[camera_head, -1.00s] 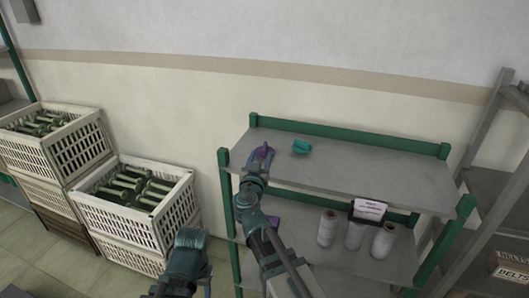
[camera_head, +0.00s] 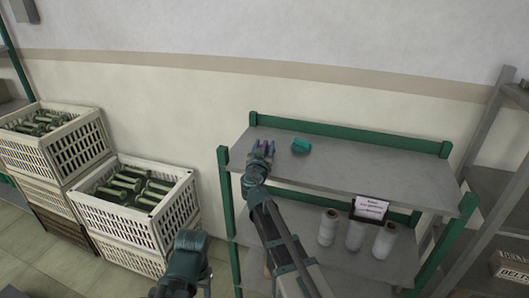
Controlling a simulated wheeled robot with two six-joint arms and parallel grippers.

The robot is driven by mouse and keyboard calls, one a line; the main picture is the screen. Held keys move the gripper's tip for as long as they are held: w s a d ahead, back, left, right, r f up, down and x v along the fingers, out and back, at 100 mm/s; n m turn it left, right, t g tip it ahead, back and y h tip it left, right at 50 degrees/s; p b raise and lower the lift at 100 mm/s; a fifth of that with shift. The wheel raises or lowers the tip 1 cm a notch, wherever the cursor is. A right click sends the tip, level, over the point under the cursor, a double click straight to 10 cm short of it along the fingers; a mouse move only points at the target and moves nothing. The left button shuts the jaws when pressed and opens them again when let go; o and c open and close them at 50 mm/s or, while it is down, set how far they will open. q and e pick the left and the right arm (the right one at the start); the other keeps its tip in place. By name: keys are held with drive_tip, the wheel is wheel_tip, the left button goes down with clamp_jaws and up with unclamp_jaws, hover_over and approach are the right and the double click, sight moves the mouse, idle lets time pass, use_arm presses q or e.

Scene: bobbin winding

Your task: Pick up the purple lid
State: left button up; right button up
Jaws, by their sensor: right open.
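The purple lid (camera_head: 264,144) is on the upper shelf near its left end, mostly hidden by my right gripper. Only small purple patches show between and beside the fingers. My right gripper (camera_head: 262,148) is open, with its fingers reaching over or around the lid. I cannot tell whether they touch it. Part of my left arm shows at the bottom, but its gripper is not in view.
A teal object (camera_head: 301,146) lies just right of the gripper on the upper shelf (camera_head: 370,172). Pale spools (camera_head: 328,228) and a card (camera_head: 371,207) are by the lower shelf. Crates of green bobbins (camera_head: 133,190) stand left. The upper shelf's right part is clear.

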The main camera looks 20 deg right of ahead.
clamp_jaws()
idle(0.3)
drive_tip(key=shift+r, duration=0.2)
